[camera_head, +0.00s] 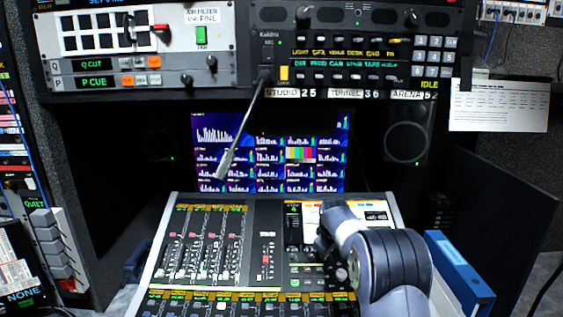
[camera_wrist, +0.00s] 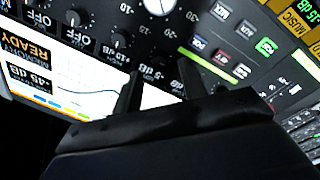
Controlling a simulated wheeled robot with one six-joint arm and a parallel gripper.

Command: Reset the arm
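My arm (camera_head: 395,262) rises from the bottom right of the head view, over the right side of the mixing console (camera_head: 222,250). A pale link of it reaches up and left to the console's upper right part. I cannot make out my gripper's fingers in the head view. In the wrist view my gripper (camera_wrist: 160,88) shows two dark fingers standing apart, with nothing seen between them. Beyond the fingertips is a panel of knobs and lit buttons with a white screen (camera_wrist: 75,92). I cannot tell whether the fingertips touch the panel.
A gooseneck microphone (camera_head: 236,140) hangs in front of the monitor (camera_head: 265,180) behind the console. Rack panels (camera_head: 350,50) overhang above. A speaker (camera_head: 408,135) stands at the right. A blue binder (camera_head: 458,272) is close to my arm's right side. Grey levers (camera_head: 55,245) stand at left.

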